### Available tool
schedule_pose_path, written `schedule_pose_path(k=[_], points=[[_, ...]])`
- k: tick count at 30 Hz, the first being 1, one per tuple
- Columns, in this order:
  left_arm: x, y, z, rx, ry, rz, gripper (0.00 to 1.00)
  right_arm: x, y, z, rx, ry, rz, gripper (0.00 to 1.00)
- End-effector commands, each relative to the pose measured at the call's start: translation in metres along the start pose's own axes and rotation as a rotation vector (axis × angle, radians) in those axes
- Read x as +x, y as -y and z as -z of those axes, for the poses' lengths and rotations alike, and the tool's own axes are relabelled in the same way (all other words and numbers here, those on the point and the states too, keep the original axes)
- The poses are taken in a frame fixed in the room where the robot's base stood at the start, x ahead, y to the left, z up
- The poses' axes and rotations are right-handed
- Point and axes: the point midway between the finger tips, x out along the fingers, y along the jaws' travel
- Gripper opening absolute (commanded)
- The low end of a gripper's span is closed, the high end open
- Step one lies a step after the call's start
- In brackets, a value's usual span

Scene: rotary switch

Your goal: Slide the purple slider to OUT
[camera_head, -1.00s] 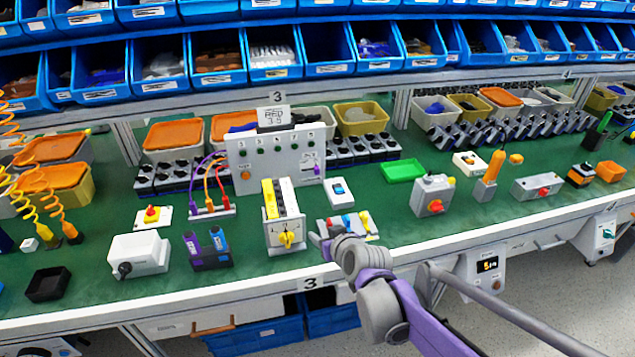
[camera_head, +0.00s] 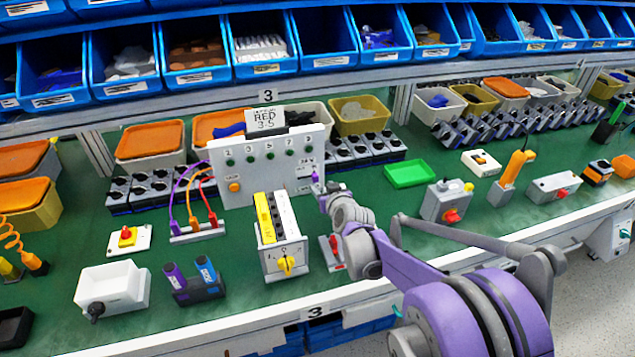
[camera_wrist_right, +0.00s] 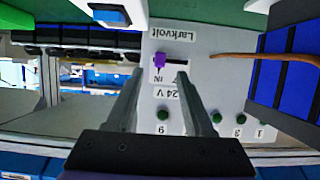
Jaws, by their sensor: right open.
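The purple slider (camera_head: 315,178) is a small knob low on the right side of the white upright panel (camera_head: 268,168). In the right wrist view, which shows the panel upside down, the slider (camera_wrist_right: 160,60) sits on a pale plate with IN printed close to it. I cannot read OUT anywhere. My right gripper (camera_head: 321,194) is just in front of the slider in the head view. In the wrist view its fingers (camera_wrist_right: 160,77) are apart, with the slider showing beyond the gap and nothing held. My left gripper is not in view.
A yellow and white block with a yellow knob (camera_head: 285,264) stands left of my right arm. Purple and orange cables (camera_head: 190,185) run to the panel's left.

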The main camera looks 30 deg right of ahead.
Motion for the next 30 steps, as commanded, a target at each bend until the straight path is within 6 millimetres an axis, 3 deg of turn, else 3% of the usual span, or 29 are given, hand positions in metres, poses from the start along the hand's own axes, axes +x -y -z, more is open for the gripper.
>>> schedule_pose_path(k=[3,9,21,30], points=[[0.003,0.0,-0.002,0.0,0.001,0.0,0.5,0.024,0.0,-0.001,0.0,0.0,0.001,0.53],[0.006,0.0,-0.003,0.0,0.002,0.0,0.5,0.049,0.0,0.0,0.0,0.0,0.0,0.53],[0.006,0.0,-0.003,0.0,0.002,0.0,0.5,0.056,0.0,0.0,0.0,0.0,0.0,0.53],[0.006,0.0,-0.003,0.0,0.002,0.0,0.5,0.056,0.0,0.0,0.0,0.0,0.0,0.0]])
